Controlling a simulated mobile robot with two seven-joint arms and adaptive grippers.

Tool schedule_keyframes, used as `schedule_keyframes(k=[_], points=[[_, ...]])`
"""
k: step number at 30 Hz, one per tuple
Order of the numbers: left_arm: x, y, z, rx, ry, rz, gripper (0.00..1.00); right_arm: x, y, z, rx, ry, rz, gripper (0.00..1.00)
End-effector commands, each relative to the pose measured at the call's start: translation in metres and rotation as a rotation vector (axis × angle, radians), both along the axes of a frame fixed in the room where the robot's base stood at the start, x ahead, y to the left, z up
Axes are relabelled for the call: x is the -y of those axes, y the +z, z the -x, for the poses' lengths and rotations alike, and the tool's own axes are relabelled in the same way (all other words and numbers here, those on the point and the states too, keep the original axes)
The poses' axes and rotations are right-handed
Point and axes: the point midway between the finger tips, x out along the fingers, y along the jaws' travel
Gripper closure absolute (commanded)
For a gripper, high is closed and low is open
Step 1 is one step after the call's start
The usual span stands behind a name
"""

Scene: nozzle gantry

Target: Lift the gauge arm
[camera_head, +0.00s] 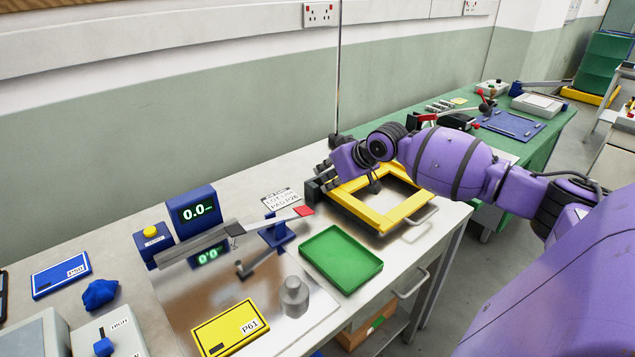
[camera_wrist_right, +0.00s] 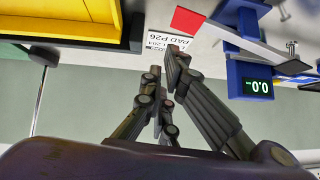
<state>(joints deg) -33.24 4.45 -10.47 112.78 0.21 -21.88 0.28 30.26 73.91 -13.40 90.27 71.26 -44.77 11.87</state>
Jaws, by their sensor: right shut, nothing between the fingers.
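The gauge arm (camera_head: 205,241) is a long grey bar with a red tip (camera_head: 303,211). It runs from the blue gauge with a green-lit display (camera_head: 197,211) towards the right, past a blue stand (camera_head: 277,234). In the right wrist view the red tip (camera_wrist_right: 187,20) and the display (camera_wrist_right: 257,88) show on the right side. My right gripper (camera_head: 322,174) is shut and empty, behind and to the right of the red tip and apart from it. Its fingers (camera_wrist_right: 167,68) show close together in the right wrist view. My left gripper is out of view.
A yellow frame (camera_head: 350,204) lies close to my right gripper. A green tray (camera_head: 341,258), a grey weight (camera_head: 294,297) and a yellow P61 box (camera_head: 230,328) stand in front of the gauge arm. A printed label (camera_head: 281,199) lies behind the red tip.

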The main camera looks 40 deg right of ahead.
Motion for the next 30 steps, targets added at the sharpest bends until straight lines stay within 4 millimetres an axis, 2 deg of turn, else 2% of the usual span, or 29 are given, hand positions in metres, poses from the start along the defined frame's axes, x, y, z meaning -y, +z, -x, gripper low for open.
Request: schedule_keyframes(k=[1,3,8,30], points=[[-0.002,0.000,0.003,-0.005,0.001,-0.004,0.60,0.003,0.010,0.007,0.003,0.000,0.004,1.00],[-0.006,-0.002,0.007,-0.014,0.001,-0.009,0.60,0.006,0.018,0.014,0.003,-0.001,0.003,1.00],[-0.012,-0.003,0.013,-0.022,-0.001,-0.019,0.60,0.009,0.027,0.024,0.004,-0.001,0.002,1.00],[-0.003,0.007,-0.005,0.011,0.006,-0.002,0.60,0.009,0.029,0.026,0.004,-0.001,0.000,1.00]])
